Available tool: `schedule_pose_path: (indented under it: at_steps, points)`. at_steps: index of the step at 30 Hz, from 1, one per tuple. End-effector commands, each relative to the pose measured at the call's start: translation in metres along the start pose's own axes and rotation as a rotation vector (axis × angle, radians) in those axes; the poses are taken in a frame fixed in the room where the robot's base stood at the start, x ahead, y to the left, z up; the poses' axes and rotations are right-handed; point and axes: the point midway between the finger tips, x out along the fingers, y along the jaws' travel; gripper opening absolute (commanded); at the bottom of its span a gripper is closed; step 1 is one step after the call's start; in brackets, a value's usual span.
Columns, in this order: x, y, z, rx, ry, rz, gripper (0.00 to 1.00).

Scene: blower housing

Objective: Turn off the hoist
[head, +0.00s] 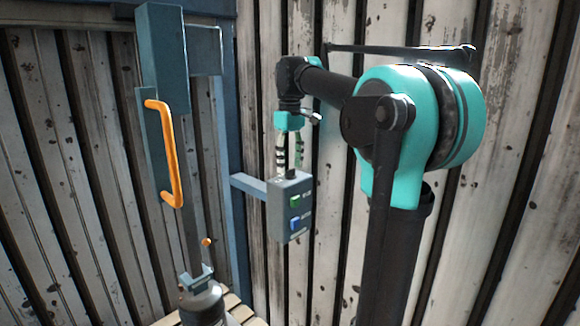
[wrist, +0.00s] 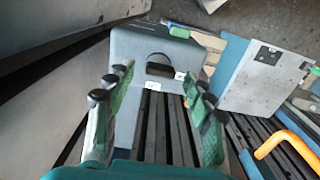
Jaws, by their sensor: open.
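A grey control box (head: 288,208) sits on a blue-grey side arm in the head view. A green button (head: 295,201) and a blue button (head: 295,223) are on its front; their labels are too small to read. The box also shows in the wrist view (wrist: 133,45), with a dark rounded part (wrist: 160,66) on its near side. My gripper (head: 289,166) points down just above the box's top. Its two green-padded fingers (wrist: 155,82) are spread apart with nothing held between them. I cannot tell whether they touch the box.
An orange handle (head: 172,155) is on a blue-grey upright to the left; it also shows in the wrist view (wrist: 290,145). A dark cylindrical part (head: 203,303) stands below it. A ribbed, worn wall (head: 270,60) is close behind the box.

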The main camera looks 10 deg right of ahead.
Motion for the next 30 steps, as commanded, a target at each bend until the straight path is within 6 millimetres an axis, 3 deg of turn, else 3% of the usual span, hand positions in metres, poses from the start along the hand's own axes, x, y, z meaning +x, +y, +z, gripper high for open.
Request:
schedule_pose_path:
  at_steps: [9,15,21,30]
  points:
    - [-0.063,0.0,0.0,0.0,0.0,0.0,0.53]
    - [-0.093,0.0,-0.001,0.0,0.0,0.0,0.53]
    - [-0.106,0.0,0.0,0.0,0.0,0.0,0.53]
    - [-0.107,0.0,0.0,0.0,0.0,0.0,0.53]
